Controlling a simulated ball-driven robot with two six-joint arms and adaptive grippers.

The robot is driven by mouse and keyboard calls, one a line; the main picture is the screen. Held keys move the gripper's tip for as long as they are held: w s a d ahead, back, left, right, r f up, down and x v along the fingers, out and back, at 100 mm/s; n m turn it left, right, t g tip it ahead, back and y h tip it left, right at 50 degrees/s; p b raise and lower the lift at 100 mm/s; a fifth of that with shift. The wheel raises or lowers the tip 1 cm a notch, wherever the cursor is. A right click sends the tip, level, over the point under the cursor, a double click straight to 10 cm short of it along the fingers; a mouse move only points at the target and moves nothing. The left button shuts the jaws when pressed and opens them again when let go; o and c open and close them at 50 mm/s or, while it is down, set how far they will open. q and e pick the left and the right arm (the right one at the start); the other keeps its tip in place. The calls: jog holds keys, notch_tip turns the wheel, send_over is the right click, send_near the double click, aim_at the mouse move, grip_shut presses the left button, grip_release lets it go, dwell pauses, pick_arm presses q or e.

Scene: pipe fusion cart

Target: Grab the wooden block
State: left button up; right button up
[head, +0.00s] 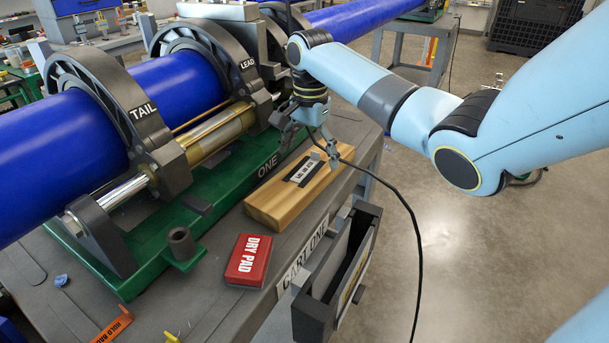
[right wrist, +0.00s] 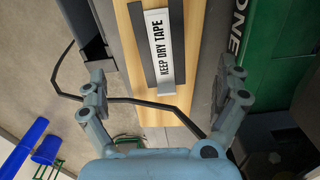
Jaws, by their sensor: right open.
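The wooden block (head: 280,206) lies on the grey cart top, beside the green base of the pipe machine. It carries a dark strip with a white label, which reads "KEEP DRY TAPE" in the right wrist view (right wrist: 133,60). My right gripper (head: 309,153) is over the far end of the block, pointing down. In the right wrist view its open fingers (right wrist: 160,92) stand on either side of the block's width, with nothing gripped. Whether the fingers touch the block cannot be told. My left gripper is not in view.
A red dry pad (head: 248,260) lies near the block's near end. An open drawer or bin (head: 340,275) hangs at the cart's right edge. The green machine base (head: 190,240) and blue pipe (head: 60,150) stand left. A black cable (head: 400,200) trails past the gripper.

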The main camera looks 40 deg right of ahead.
aim_at(307, 168)
jog(key=f, duration=0.5)
jog(key=shift+w+a, duration=0.1)
jog(key=shift+a, duration=0.25)
jog(key=shift+c, duration=0.7)
jog(key=c, duration=0.5)
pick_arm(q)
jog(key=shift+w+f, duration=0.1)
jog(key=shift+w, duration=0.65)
pick_arm(e)
jog(key=c, duration=0.9)
